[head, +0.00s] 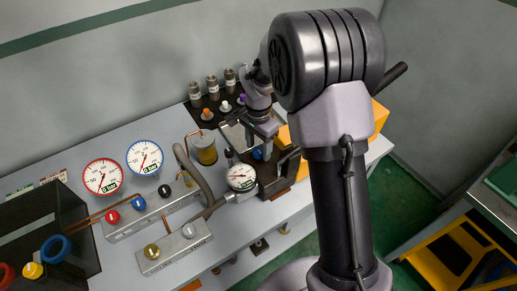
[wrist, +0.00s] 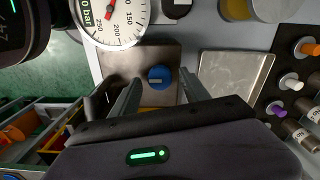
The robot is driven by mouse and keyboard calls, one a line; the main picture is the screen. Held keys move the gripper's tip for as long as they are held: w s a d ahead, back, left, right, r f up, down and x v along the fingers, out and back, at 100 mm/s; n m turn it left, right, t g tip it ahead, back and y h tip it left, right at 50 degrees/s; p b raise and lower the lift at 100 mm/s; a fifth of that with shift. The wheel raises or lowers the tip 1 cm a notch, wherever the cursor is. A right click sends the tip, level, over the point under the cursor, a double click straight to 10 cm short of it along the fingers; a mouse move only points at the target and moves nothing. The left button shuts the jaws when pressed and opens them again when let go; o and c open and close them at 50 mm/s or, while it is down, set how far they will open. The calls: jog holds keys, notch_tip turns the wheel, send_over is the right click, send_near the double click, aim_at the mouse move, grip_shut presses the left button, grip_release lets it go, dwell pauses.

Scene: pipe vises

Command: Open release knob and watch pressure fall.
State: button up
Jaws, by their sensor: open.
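A blue knob (wrist: 159,77) sits on a brownish metal plate (wrist: 150,56) in the wrist view. It shows partly in the head view (head: 259,153), below my gripper. My gripper (wrist: 160,84) is open, its two fingers on either side of the blue knob with gaps between. I cannot tell how far above the knob the fingertips are. A white round pressure gauge (head: 241,177) stands just left of the plate in the head view. The gauge (wrist: 118,20) is cut off by the top edge in the wrist view. Its needle is too small to read exactly.
A hose (head: 192,170) and a jar of yellow fluid (head: 204,149) are close by. An empty metal tray (wrist: 236,82) and several coloured-cap fittings (wrist: 291,80) lie beside the plate.

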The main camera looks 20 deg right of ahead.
jog(key=shift+c, duration=0.2)
grip_shut()
jog(key=shift+n, duration=0.4)
jog(key=n+p, duration=0.1)
jog(key=n, duration=0.2)
jog(key=shift+r+p, duration=0.1)
jog(key=shift+p, duration=0.25)
jog(key=n+p, duration=0.1)
jog(key=n, duration=0.3)
jog(key=shift+n+p, duration=0.3)
jog(key=n+p, duration=0.1)
jog(key=n, duration=0.3)
jog(key=shift+n+p, duration=0.8)
jog(key=shift+n, duration=1.1)
